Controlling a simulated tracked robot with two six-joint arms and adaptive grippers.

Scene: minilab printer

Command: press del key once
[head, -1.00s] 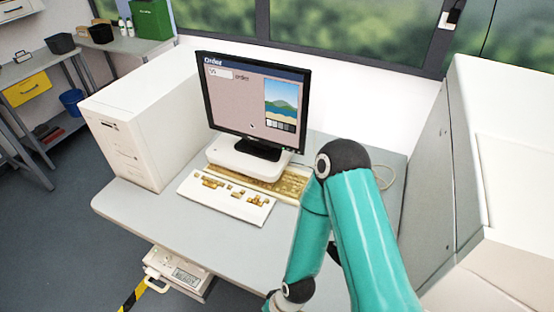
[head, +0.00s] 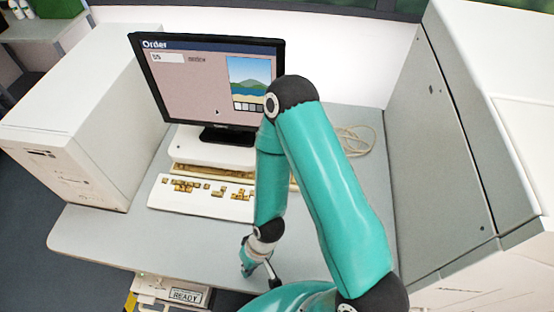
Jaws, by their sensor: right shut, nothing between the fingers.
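A white keyboard (head: 200,202) with yellowed keys lies on the grey desk in front of the monitor. The del key cannot be picked out; the keyboard's right end is hidden behind my right arm. The monitor (head: 200,85) shows an "Order" page with a small entry field and a landscape picture. My right gripper (head: 271,271) is low near the desk's front edge, in front of and to the right of the keyboard, apart from it. It is small and partly hidden, shut and empty. My left gripper is out of view.
A white computer case (head: 75,170) stands on the desk's left. A large grey-white cabinet (head: 440,120) bounds the right side. A cable (head: 355,140) lies behind my arm. A unit marked READY (head: 186,296) sits below the desk's front edge. The desk's front left is clear.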

